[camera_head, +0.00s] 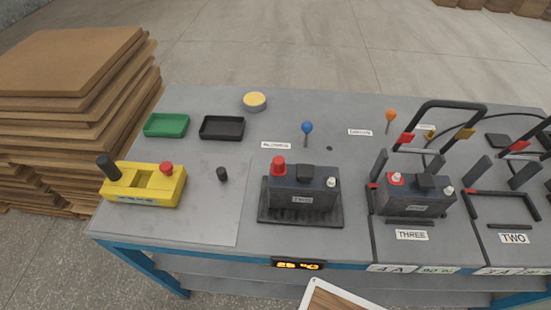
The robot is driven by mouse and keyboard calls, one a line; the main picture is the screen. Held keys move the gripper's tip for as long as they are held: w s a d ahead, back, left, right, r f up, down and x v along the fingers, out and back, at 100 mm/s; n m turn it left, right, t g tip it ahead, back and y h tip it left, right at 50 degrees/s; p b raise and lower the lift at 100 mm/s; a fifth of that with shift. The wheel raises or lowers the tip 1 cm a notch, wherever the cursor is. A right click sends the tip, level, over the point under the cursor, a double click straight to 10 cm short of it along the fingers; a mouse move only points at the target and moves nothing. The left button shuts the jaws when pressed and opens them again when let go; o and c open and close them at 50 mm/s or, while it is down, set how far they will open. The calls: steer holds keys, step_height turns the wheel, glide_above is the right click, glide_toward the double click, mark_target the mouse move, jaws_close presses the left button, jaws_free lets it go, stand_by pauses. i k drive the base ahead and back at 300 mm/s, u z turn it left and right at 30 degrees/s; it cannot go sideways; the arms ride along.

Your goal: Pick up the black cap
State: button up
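A small black cap (222,174), a short dark cylinder, stands on the grey bench between the yellow device and the nearer battery. It stands apart from both. A taller black cylinder (108,167) sits on the left end of the yellow device (142,186); a red knob (166,168) sits on its right end. My gripper is not in view.
The grey bench (215,225) is clear in front of the cap. Behind it lie a green tray (166,117), a black tray (222,119) and a yellow round piece (255,101). A battery (302,189) stands to its right; another (412,195) stands farther right among black frames.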

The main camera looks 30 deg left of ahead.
mark_target(222, 172)
steer(key=z, duration=0.2)
steer(key=k, duration=0.45)
steer(key=u, duration=1.25)
steer(key=i, duration=0.5)
